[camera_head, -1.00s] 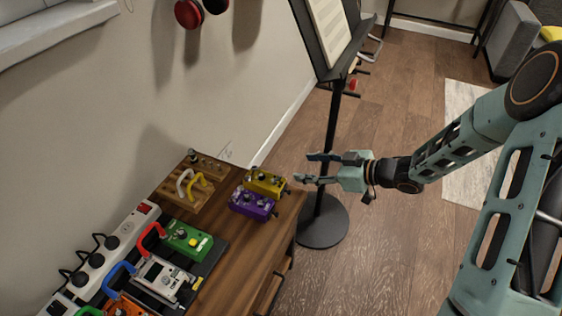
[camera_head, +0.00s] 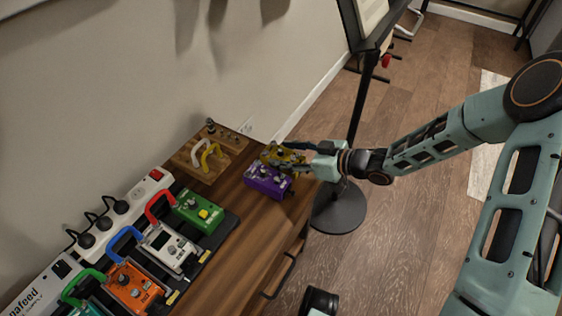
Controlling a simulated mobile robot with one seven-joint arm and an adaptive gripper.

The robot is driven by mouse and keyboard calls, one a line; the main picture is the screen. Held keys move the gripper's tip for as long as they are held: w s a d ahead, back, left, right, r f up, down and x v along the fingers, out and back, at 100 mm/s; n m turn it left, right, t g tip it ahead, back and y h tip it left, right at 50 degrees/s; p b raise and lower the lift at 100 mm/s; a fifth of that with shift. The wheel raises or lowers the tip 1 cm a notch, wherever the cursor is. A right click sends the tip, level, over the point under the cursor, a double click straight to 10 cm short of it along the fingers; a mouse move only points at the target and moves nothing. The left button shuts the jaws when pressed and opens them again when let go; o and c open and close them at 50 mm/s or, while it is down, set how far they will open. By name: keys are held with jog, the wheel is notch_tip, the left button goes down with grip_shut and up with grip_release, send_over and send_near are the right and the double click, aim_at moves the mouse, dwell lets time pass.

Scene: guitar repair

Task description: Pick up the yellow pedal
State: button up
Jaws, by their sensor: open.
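The yellow pedal (camera_head: 271,156) sits on the wooden cabinet top near its far right corner, partly hidden by my gripper. My gripper (camera_head: 284,157) is open, reaching in from the right, with its fingers over or around the yellow pedal. I cannot tell whether the fingers touch it. The purple pedal (camera_head: 268,182) sits right beside the yellow one, on the near side.
A wooden board (camera_head: 200,165) with cable pieces lies left of the pedals. A pedalboard carries a green pedal (camera_head: 199,211), a white pedal (camera_head: 170,246) and an orange pedal (camera_head: 133,287). A power strip (camera_head: 98,232) runs along the wall. A black stand base (camera_head: 338,207) is on the floor.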

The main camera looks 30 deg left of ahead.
jog(key=shift+x, duration=0.8)
jog(key=shift+d, duration=0.1)
jog(key=c, duration=1)
jog(key=shift+c, duration=0.6)
jog(key=shift+r, duration=0.2)
